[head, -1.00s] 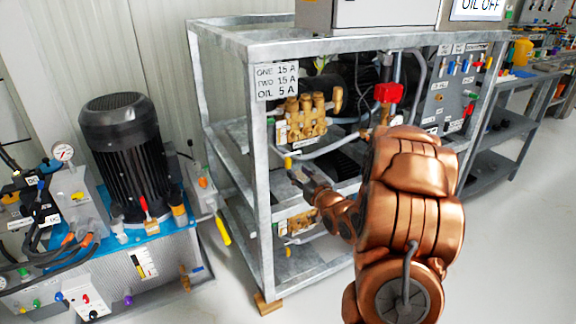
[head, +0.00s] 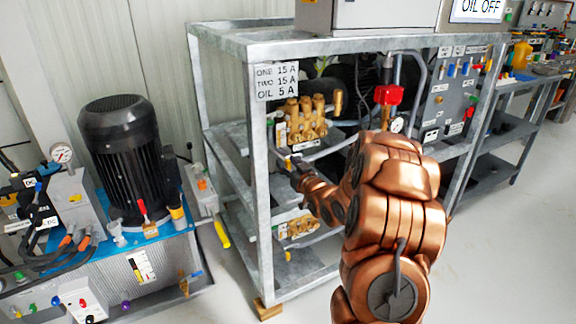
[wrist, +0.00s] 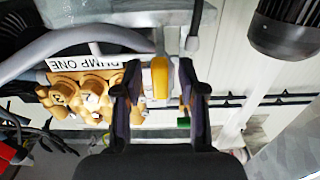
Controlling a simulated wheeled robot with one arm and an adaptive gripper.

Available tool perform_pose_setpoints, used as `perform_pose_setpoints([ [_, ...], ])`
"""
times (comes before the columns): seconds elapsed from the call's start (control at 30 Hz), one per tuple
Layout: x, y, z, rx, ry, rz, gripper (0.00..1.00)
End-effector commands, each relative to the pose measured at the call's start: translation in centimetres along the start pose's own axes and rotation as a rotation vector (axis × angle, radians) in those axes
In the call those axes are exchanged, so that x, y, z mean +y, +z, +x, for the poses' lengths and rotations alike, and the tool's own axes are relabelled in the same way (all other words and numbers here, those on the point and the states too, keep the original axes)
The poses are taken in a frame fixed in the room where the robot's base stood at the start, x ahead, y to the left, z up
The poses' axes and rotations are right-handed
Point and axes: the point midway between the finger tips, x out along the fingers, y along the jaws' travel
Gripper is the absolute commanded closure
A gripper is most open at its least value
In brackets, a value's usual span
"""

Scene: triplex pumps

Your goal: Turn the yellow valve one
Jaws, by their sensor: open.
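The yellow valve handle (wrist: 160,78) shows in the wrist view, just beyond and between the fingertips of my gripper (wrist: 160,68). My gripper is open, with one finger on each side of the handle; I cannot tell whether either finger touches it. In the head view my gripper (head: 291,165) is at the front left post of the metal rack, below the upper brass pump (head: 306,120). The valve is only a small yellow spot (head: 288,163) there, mostly hidden by the gripper. A label reading PUMP ONE (wrist: 86,78) is beside the handle in the wrist view.
The galvanised rack (head: 262,200) has a post close to my gripper. A second brass pump (head: 297,227) sits lower. A red block (head: 388,95) is to the right. A black motor (head: 120,150) stands at left. The floor (head: 480,260) at right is clear.

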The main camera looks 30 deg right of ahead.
Motion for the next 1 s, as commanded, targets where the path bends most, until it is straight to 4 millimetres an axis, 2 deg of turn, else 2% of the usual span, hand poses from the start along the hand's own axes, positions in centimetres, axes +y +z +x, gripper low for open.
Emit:
perform_pose_setpoints([
  [0.13, -0.01, 0.00, -0.01, 0.000, 0.000, 0.000, 0.60],
  [0.5, 0.00, 0.01, -0.02, 0.000, 0.000, 0.000, 0.99],
  [1.0, -0.04, 0.09, -0.03, 0.000, -0.001, -0.041, 1.00],
])
